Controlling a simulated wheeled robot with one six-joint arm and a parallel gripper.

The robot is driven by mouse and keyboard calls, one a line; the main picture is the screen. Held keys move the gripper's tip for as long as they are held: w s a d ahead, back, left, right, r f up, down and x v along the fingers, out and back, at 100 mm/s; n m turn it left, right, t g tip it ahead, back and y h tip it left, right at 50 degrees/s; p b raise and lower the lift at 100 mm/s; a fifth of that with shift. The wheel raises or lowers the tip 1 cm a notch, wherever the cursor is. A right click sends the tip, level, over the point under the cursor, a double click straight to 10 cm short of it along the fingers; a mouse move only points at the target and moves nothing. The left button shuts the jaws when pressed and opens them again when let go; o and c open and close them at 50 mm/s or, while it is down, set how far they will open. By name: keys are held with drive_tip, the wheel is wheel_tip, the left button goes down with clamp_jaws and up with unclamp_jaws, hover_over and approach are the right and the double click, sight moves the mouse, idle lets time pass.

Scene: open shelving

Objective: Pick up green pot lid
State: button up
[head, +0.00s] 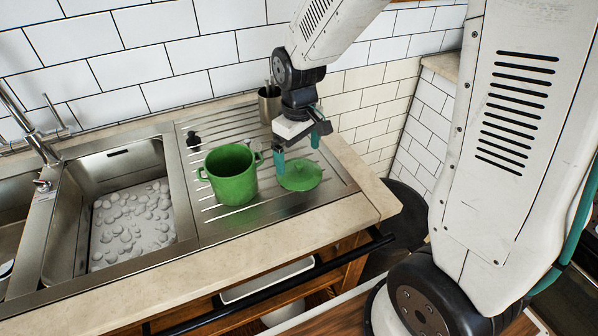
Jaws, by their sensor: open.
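The green pot lid (300,177) lies flat on the ribbed metal drainboard, right of the green pot (231,175). The pot stands upright and open, with a handle on each side. My gripper (298,152) hangs over the lid with its teal fingers spread apart and nothing between them. The left finger comes down in front of the lid's left edge, close to the pot's right handle. The right finger is above the lid's far right side. Whether either finger touches the lid cannot be told.
The drainboard (222,228) has some free room in front of the pot. A metal utensil cup (270,104) stands behind my gripper, and a small black item (193,139) is behind the pot.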

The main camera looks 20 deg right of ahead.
sight(299, 163)
wheel_tip(299, 163, down, 4)
drive_tip(key=shift+f, duration=0.25)
drive_tip(key=c, duration=1.1)
drive_tip(key=shift+o, duration=0.2)
drive_tip(key=shift+s, duration=0.1)
